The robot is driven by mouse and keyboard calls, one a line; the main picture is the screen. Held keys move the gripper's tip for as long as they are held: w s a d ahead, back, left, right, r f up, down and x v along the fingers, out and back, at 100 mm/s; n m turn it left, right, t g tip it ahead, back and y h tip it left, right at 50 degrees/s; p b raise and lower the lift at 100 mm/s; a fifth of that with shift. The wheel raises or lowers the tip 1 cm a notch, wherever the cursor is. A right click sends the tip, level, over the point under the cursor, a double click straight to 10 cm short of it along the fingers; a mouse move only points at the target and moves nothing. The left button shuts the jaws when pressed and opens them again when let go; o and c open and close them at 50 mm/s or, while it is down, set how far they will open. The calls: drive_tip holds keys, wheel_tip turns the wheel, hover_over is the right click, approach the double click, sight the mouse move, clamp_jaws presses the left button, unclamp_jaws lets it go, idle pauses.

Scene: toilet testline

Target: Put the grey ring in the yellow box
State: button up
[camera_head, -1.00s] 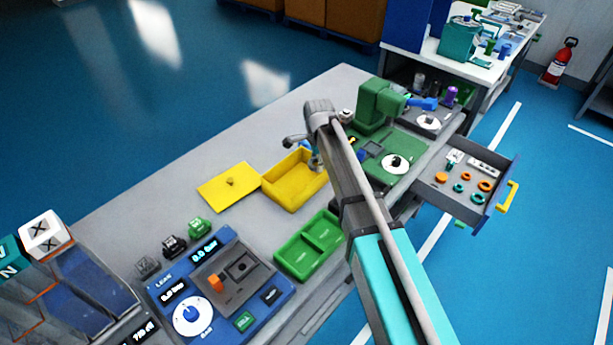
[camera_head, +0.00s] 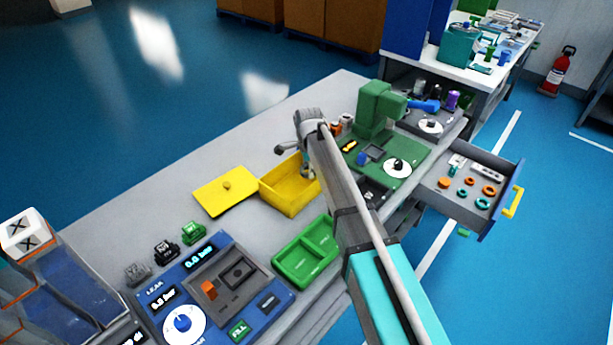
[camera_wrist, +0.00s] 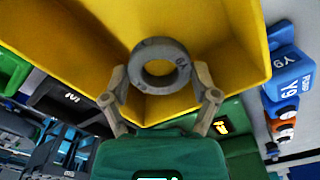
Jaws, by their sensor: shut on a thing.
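The grey ring (camera_wrist: 139,68) is held at the tips of my gripper (camera_wrist: 160,94), with one finger on each side in the wrist view. Behind the ring, the inside of the yellow box (camera_wrist: 232,62) fills much of that view. In the head view the open yellow box (camera_head: 283,201) stands on the bench, and my gripper (camera_head: 309,166) hangs at its back right part, partly hidden by my arm. The ring cannot be made out in the head view. Whether the ring touches the box is unclear.
A yellow lid (camera_head: 226,190) lies left of the box. A green tray (camera_head: 306,254) is in front, with a blue panel (camera_head: 213,285) to its left. A green machine (camera_head: 376,112) stands to the right. An open drawer (camera_head: 470,183) holds several rings.

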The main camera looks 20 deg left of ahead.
sight(307, 181)
drive_tip(key=shift+w+a+f+b, duration=0.3)
drive_tip(key=shift+a+f+b, duration=0.15)
drive_tip(key=shift+f+b, duration=0.3)
drive_tip(key=shift+s+d+f+b, duration=0.1)
drive_tip(key=shift+f+b, duration=1.15)
drive_tip(key=shift+f, duration=0.05)
drive_tip(key=shift+f, duration=0.15)
drive_tip(key=o, duration=0.8)
drive_tip(key=shift+r, duration=0.25)
wheel_tip(307, 181, up, 12)
drive_tip(key=p, duration=1.2)
drive_tip(key=shift+d, duration=0.1)
